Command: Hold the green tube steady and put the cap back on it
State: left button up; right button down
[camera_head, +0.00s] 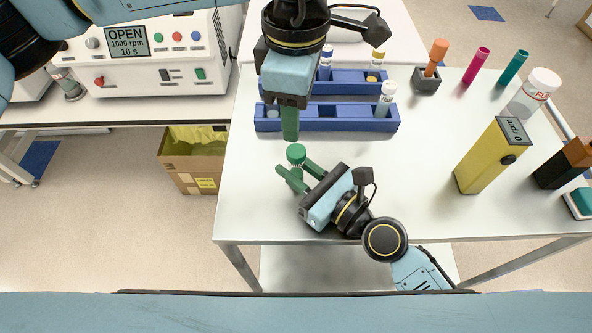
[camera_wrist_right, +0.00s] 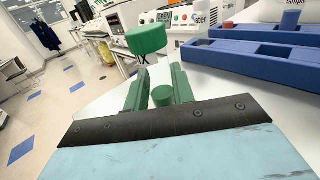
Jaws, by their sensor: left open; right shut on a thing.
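My right gripper (camera_head: 290,176) is shut on the green tube (camera_head: 296,172) near the left part of the table, in front of the blue racks. The tube is mostly hidden between the green fingers. The green cap (camera_head: 296,151) is at the top of the tube; it also shows in the right wrist view (camera_wrist_right: 146,39), above the fingers, with a bit of marked tube below it. I cannot tell how tightly it sits. My left gripper (camera_head: 290,136) is open, pointing down just above the cap, its fingers overlapping in the head view.
Two blue racks (camera_head: 325,124) stand behind, one holding a white-capped tube (camera_head: 386,94). A yellow device (camera_head: 490,158), a white bottle (camera_head: 535,90) and a small holder with an orange-topped item (camera_head: 428,77) are at the right.

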aim_at(296, 151)
pick_arm(q)
jog(key=n, duration=1.6)
jog(key=shift+f, duration=4.05)
